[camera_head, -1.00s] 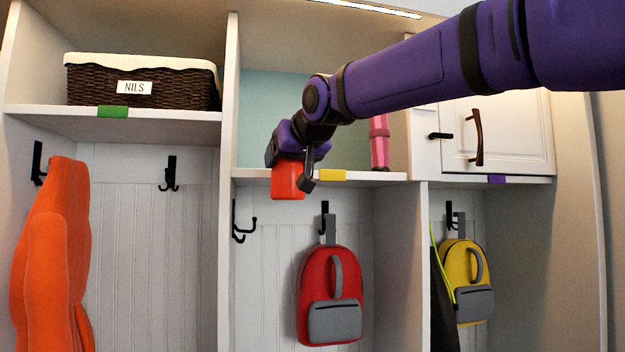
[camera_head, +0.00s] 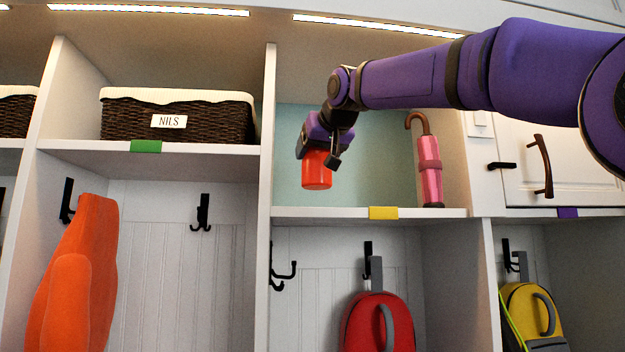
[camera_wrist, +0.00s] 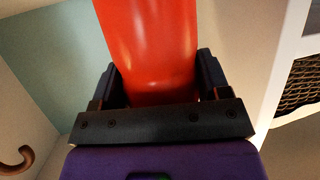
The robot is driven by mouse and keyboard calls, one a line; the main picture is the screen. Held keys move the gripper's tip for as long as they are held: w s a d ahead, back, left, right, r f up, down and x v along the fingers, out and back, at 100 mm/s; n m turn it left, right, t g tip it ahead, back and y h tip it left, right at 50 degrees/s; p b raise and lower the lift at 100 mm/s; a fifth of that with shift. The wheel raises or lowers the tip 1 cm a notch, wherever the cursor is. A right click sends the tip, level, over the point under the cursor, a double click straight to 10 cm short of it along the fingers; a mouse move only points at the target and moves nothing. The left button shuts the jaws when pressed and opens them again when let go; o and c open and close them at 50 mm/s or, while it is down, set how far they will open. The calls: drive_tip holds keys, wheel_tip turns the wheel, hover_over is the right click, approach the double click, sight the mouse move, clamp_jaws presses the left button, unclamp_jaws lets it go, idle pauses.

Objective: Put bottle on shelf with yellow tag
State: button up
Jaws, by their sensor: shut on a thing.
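The bottle (camera_head: 316,170) is red-orange and held upright in my gripper (camera_head: 325,152). It also fills the top middle of the wrist view (camera_wrist: 150,50), between the two fingers of my gripper (camera_wrist: 158,85). The shelf with the yellow tag (camera_head: 300,213) is the middle cubby with a pale blue back wall. Its yellow tag (camera_head: 383,213) is on the front edge. The bottle's bottom is above the level of this shelf's board, with a visible gap. I cannot tell how far inside the cubby it is.
A pink umbrella (camera_head: 429,172) with a brown hook handle stands at the right of the middle shelf. An upright divider (camera_head: 267,130) is on the left, beyond it a wicker basket (camera_head: 180,122) above a green tag (camera_head: 146,146). The shelf's middle is clear.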

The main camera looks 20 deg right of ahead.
drive_tip(key=shift+s+d+f+x, duration=0.1)
drive_tip(key=shift+d+f+x, duration=0.1)
drive_tip(key=shift+x, duration=1.05)
drive_tip(key=shift+s+d+f+x, duration=0.1)
drive_tip(key=shift+f+x, duration=0.15)
drive_tip(key=shift+x, duration=1)
drive_tip(key=shift+s+d+f+x, duration=0.1)
drive_tip(key=shift+d+f+x, duration=0.1)
drive_tip(key=shift+x, duration=1.05)
drive_tip(key=o, duration=1)
drive_tip(key=shift+f, duration=0.1)
drive_tip(key=shift+o, duration=0.2)
drive_tip(key=shift+s+r, duration=0.1)
drive_tip(key=shift+r, duration=0.1)
drive_tip(key=v, duration=1.1)
drive_tip(key=shift+s, duration=0.3)
